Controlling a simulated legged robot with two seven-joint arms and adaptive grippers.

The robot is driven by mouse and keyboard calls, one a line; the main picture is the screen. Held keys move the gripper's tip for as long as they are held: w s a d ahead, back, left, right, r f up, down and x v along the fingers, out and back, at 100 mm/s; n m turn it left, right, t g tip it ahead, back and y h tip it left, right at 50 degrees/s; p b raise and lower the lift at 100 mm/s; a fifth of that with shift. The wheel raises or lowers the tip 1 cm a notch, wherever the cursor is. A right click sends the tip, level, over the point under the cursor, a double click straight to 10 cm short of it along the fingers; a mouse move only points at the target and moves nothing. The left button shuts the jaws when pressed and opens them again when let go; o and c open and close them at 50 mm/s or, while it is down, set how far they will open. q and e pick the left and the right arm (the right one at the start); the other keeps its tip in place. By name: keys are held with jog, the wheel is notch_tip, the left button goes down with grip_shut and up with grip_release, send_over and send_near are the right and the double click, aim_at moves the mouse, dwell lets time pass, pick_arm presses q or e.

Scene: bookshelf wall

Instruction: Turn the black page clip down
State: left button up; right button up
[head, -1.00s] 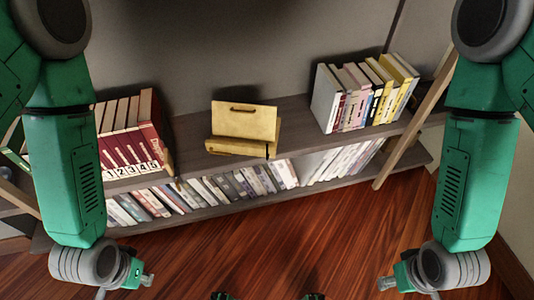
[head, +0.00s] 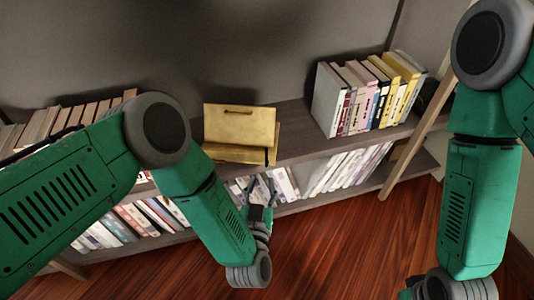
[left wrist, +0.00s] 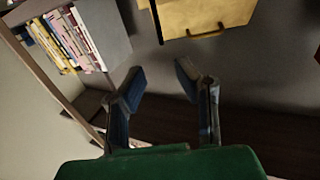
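A yellow book stand (head: 240,122) with a slot in its upright panel stands on the upper shelf. The black page clip (head: 266,156) is a small dark bar at the right end of its front ledge. In the left wrist view the stand (left wrist: 205,15) is at the top, with a narrow dark bar, apparently the clip (left wrist: 156,22), at its left edge. My left gripper (head: 262,182) is in front of the shelf just below the stand. Its fingers (left wrist: 158,80) are apart and empty, not touching the clip. Only a bit of my right gripper (head: 406,292) shows at the bottom.
Upright books (head: 360,98) stand to the right of the stand. More books (head: 340,170) fill the lower shelf. My left arm hides much of the books at left. The upper shelf (head: 300,130) is bare between the stand and the right books.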

aim_at(266, 153)
pick_arm(q)
jog(key=w+b, duration=0.1)
jog(key=w, duration=0.3)
jog(key=w+b, duration=0.1)
jog(key=w, duration=0.3)
jog(key=w+d+b, duration=0.1)
jog(key=w, duration=0.3)
jog(key=shift+b, duration=0.4)
grip_shut()
